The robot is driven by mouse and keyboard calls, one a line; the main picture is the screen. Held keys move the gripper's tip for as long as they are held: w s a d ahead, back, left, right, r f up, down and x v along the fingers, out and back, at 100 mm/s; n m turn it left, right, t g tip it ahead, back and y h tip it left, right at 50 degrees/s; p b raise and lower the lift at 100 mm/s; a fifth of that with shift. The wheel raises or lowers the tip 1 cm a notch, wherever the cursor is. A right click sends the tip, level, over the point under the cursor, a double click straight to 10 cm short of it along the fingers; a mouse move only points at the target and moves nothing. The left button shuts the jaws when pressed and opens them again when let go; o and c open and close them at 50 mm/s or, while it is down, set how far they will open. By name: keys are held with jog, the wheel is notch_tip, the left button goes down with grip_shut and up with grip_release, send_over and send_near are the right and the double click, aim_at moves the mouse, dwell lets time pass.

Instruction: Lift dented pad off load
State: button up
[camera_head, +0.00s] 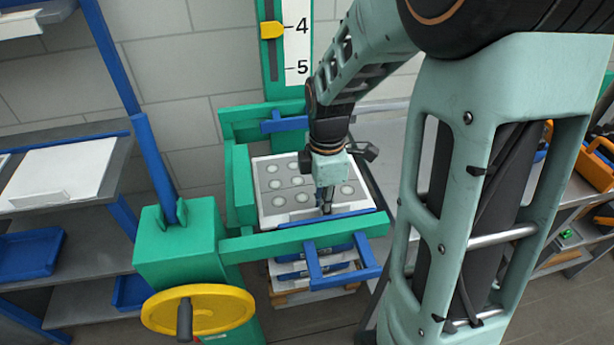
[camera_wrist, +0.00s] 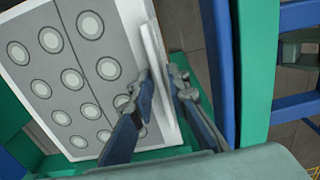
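The dented pad (camera_head: 281,183) is a grey panel with rows of round pale dents and a white border. It lies on top of the load inside the green frame. In the wrist view the pad (camera_wrist: 58,60) fills the left, with a white raised lip (camera_wrist: 153,50) along its right side. My gripper (camera_head: 325,207) points down at the pad's near edge. In the wrist view its two fingers (camera_wrist: 158,78) stand on either side of the lip, close to it. I cannot tell whether both fingers press on it. The arm hides part of the pad.
The green frame (camera_head: 240,185) surrounds the pad, with a green bar (camera_head: 305,238) and blue bracket in front. A yellow handwheel (camera_head: 215,310) is at the front left. Shelves (camera_head: 75,240) stand left. Stacked layers (camera_head: 300,268) show below the pad.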

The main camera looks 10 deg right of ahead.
jog(key=shift+f, duration=0.45)
jog(key=shift+c, duration=0.3)
grip_shut()
jog(key=shift+r, duration=0.1)
